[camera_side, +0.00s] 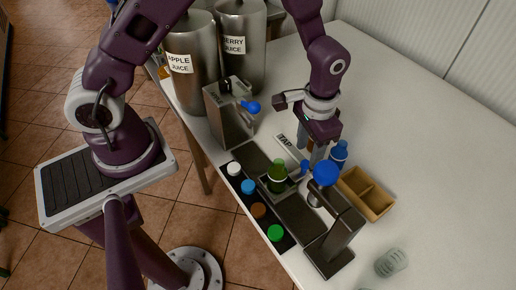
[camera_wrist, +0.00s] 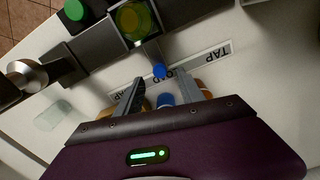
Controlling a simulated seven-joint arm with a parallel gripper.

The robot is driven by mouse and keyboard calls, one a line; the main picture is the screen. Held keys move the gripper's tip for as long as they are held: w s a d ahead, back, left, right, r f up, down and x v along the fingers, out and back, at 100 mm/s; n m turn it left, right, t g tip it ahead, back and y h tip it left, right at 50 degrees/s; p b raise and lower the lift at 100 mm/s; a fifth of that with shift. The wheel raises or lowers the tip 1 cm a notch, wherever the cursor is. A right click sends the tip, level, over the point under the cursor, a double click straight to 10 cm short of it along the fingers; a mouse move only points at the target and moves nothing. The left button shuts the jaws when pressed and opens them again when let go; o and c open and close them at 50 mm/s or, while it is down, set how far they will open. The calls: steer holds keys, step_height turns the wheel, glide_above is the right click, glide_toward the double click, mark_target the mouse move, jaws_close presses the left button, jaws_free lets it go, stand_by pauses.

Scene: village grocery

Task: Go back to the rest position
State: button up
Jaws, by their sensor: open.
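My gripper (camera_side: 318,160) is above the white counter (camera_side: 430,150), pointing down behind the dark tap stand with a blue knob (camera_side: 326,172). In the wrist view my gripper (camera_wrist: 165,78) has its two fingers apart, with nothing clasped between them. A small blue cap (camera_wrist: 160,71) shows between and beyond the fingertips. A blue-capped bottle (camera_side: 338,152) stands just right of my gripper in the side view.
Two steel juice urns (camera_side: 193,68) and another blue-knobbed tap stand (camera_side: 228,118) are at the left. A black rack with coloured caps (camera_side: 258,211) runs along the counter's front edge. A wooden box (camera_side: 367,196) and clear glass (camera_side: 391,262) stand right. The counter's back right is clear.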

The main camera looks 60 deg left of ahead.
steer(key=shift+r, duration=1.2)
steer(key=shift+r, duration=0.15)
steer(key=s+a+r+n+t, duration=0.1)
steer(key=s+a+r+t, duration=0.15)
steer(key=r, duration=0.65)
steer(key=s+a+r+t, duration=0.1)
steer(key=s+a+r, duration=0.3)
steer(key=r, duration=0.5)
steer(key=s+a+r+t, duration=0.1)
steer(key=s+a+r, duration=0.1)
steer(key=s, duration=0.4)
steer(key=s+a+r+n+t, duration=0.1)
steer(key=s+a+r, duration=0.1)
steer(key=s, duration=0.5)
steer(key=shift+s+r, duration=0.2)
